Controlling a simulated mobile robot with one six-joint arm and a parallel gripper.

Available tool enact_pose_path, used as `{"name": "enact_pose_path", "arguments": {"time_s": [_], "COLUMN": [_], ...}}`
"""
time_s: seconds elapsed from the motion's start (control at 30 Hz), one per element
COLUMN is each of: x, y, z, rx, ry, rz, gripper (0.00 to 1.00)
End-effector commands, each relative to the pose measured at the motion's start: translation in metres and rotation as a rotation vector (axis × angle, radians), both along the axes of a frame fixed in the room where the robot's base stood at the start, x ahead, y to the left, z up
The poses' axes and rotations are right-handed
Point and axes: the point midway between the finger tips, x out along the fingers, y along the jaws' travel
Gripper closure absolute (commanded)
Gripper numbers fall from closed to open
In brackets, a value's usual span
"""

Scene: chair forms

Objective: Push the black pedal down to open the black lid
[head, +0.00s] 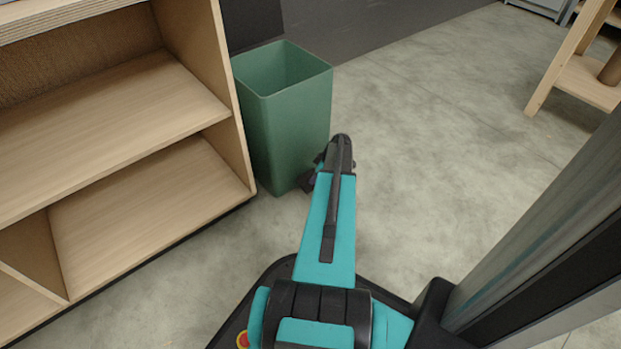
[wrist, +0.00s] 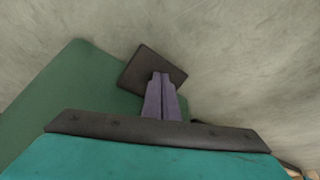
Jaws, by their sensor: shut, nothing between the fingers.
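A green bin (head: 292,115) stands on the floor beside the shelf, and its top is open so the inside shows. A black panel (head: 252,20) stands upright at the bin's back rim; it looks like the raised lid, cut off by the frame's top. In the wrist view, the black pedal (wrist: 140,68) juts out from the green bin (wrist: 75,100). My gripper (wrist: 161,77) is shut and empty, with its fingertips over the pedal and seemingly on it. Exact contact cannot be told. In the head view, my arm hides most of the gripper and pedal.
A wooden shelf unit (head: 240,150) stands close on the left of the bin. A dark wall (head: 370,35) runs behind. A wooden stand (head: 560,70) is at the far right. The concrete floor (head: 430,130) right of the bin is clear.

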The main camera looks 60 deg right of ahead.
Motion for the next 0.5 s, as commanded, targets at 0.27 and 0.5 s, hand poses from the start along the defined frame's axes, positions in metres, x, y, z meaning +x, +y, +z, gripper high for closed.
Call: {"name": "enact_pose_path", "arguments": {"time_s": [0.27, 0.5], "x": [-0.0002, 0.0002], "y": [0.0005, 0.0004], "z": [-0.0007, 0.0075], "rx": [0.001, 0.001], "ry": [0.001, 0.0], "rz": [0.0, 0.0], "gripper": [1.0, 1.0]}}
